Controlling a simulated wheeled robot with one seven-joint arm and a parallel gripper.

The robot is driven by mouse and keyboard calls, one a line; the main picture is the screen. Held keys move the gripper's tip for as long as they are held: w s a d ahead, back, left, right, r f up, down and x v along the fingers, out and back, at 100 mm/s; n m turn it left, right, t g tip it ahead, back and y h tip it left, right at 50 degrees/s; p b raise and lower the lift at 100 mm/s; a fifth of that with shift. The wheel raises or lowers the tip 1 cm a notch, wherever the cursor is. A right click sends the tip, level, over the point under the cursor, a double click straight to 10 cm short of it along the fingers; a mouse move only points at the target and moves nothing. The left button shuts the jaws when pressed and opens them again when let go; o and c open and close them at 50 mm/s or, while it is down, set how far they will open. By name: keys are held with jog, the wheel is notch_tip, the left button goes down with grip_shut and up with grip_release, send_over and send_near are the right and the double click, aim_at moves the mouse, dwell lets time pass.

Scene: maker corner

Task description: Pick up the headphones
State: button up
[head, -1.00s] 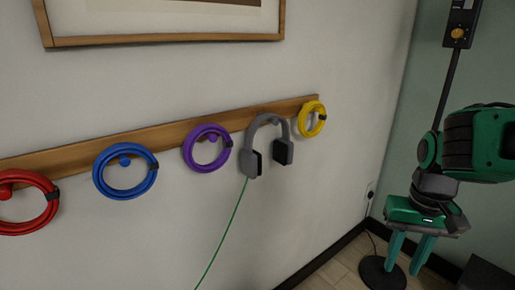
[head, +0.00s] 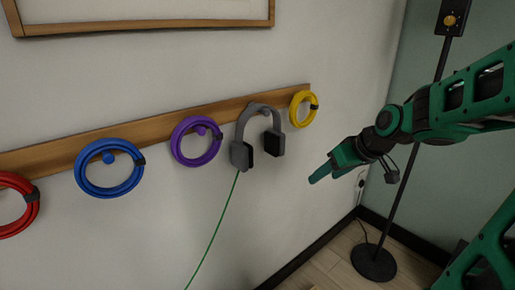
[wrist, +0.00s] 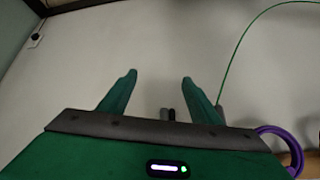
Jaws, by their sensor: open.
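The grey headphones (head: 242,155) hang by their headband from the wooden wall rail, with dark pads on the ear cups. A thin green cord (head: 212,230) runs down from the left cup. My gripper (head: 318,176) is to the right of the headphones and a little lower, apart from them, pointing left toward the wall. In the wrist view my gripper (wrist: 158,78) is open, with nothing between its fingers. Small parts of the headphones (wrist: 171,114) show there past the gripper body, which hides most of them.
A yellow coil (head: 294,109) hangs close on the right of the headphones, and a purple coil (head: 176,146) on the left. Blue (head: 80,178) and red (head: 31,211) coils hang farther left on the rail (head: 50,149). A black lamp stand (head: 374,262) stands at right.

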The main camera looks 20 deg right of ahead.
aim_at(276, 132)
jog(key=w+a+r+n+t+y, duration=0.1)
jog(key=w+a+r+t, duration=0.1)
jog(key=w, duration=0.3)
jog(key=w+a+r+n+t+y, duration=0.1)
jog(key=w+a+r, duration=0.1)
jog(key=w, duration=0.4)
jog(key=w+a+r+n+t+y, duration=0.1)
jog(key=w+a+r+t, duration=0.1)
jog(key=w, duration=0.3)
jog(key=shift+w+r+t+y, duration=0.2)
jog(key=shift+r+t+y, duration=0.1)
jog(key=shift+r, duration=0.2)
jog(key=shift+x, duration=3.1)
jog(key=shift+f, duration=0.1)
jog(key=shift+s, duration=0.1)
jog(key=shift+c, duration=0.6)
jog(key=c, duration=1.2)
